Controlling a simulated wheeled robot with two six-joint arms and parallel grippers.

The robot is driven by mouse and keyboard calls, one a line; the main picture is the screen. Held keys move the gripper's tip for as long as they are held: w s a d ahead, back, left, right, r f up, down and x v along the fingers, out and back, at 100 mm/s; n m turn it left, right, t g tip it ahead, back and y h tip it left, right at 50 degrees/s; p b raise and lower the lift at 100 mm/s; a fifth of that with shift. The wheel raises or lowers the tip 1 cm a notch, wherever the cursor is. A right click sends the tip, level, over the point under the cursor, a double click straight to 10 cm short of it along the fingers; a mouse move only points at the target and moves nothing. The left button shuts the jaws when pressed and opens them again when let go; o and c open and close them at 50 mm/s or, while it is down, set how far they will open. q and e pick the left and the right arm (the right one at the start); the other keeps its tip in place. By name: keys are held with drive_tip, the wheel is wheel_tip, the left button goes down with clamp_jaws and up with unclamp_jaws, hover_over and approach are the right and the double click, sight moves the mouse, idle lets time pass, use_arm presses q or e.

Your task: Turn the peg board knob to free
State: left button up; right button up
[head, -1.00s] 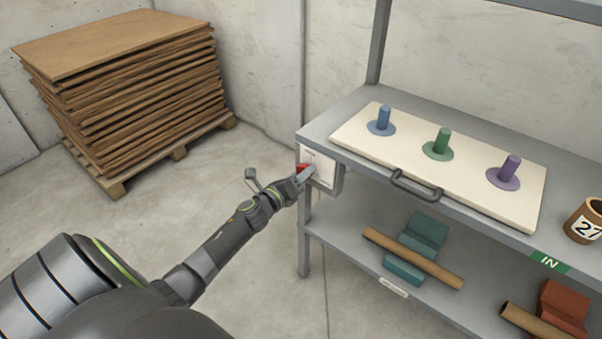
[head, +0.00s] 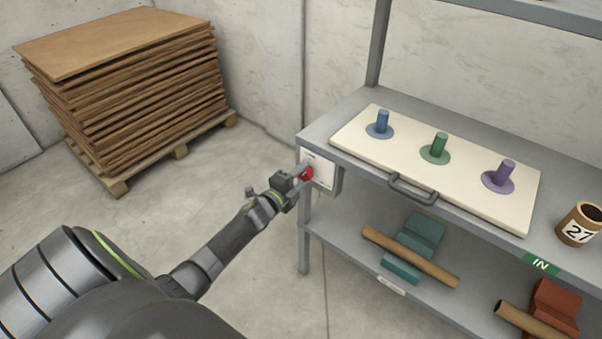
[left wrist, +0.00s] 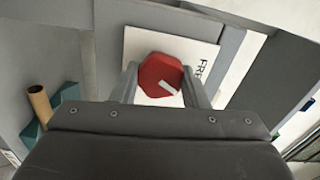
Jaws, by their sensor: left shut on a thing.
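The red knob (head: 306,174) sits on a white plate (head: 322,170) on a grey box at the left end of the shelf unit. In the left wrist view the knob (left wrist: 160,74) is a red, many-sided disc with a white pointer mark toward its lower right. Letters reading "FRE" show on the plate (left wrist: 200,52) to the right of the knob. My left gripper (head: 298,174) is shut on the knob, with one finger on each side of it. The peg board (head: 440,190) lies on the upper shelf with blue, green and purple pegs. My right gripper is not in view.
The board has a dark handle (head: 412,191) at its front edge. Cardboard tubes on cradles lie on the lower shelf (head: 340,245). A stack of brown sheets (head: 130,85) on a pallet stands at the left. Floor between is clear.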

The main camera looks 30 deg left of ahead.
use_arm(q)
drive_tip(key=shift+n+p, duration=0.35)
drive_tip(key=shift+n, duration=0.55)
drive_tip(key=n+p, duration=0.1)
drive_tip(key=n, duration=0.1)
drive_tip(key=shift+n, duration=0.4)
drive_tip(key=shift+n+p, duration=0.35)
drive_tip(key=shift+n, duration=0.35)
drive_tip(key=shift+f, duration=0.1)
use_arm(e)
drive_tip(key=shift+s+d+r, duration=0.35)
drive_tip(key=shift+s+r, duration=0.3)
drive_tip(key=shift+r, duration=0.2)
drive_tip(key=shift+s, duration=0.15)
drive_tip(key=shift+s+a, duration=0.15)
use_arm(q)
drive_tip(key=o, duration=1)
drive_tip(key=shift+c, duration=0.2)
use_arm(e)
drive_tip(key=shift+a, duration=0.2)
